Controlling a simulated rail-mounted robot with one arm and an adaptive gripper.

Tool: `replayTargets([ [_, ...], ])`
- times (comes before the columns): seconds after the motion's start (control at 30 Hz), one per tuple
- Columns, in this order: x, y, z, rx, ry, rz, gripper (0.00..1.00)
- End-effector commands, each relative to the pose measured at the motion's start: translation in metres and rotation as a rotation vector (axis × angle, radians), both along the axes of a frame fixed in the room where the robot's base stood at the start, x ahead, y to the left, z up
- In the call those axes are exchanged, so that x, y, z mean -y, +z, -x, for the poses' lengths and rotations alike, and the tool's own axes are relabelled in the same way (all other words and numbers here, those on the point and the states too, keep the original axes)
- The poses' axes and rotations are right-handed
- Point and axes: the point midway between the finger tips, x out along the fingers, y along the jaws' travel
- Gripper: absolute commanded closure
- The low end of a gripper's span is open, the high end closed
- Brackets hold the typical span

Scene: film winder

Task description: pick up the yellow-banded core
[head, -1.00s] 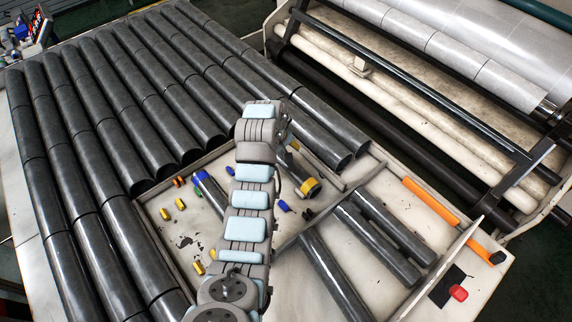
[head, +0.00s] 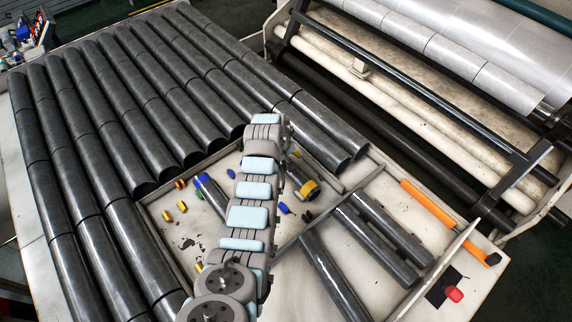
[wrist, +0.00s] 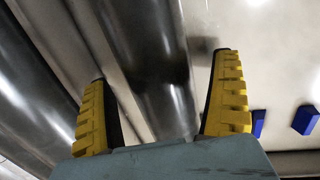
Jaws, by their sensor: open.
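The yellow-banded core (head: 311,188) lies in the tray in the head view, just right of my arm, with its yellow band at the near end. My arm hides part of its dark body. In the wrist view, my gripper (wrist: 162,65) has its two yellow fingers wide apart with nothing clamped. A dark, shiny cylinder (wrist: 140,50) runs between and beyond the fingers. No yellow band shows on it there, so I cannot tell which core it is. My gripper is hidden behind the arm in the head view.
A blue-banded core (head: 212,193) lies left of my arm. Small blue blocks (wrist: 305,119) lie right of the fingers. Dark cores (head: 333,275) fill the neighbouring compartment. Tray dividers (head: 330,212) and rows of dark rollers (head: 110,130) surround the tray.

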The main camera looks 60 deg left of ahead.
Motion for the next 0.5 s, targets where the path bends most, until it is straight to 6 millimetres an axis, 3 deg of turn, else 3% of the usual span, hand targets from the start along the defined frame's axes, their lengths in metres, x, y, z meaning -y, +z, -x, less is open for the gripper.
replayTargets([
  [0.5,-0.0004,-0.0105,-0.0008,0.000,0.000,-0.002,0.06],
])
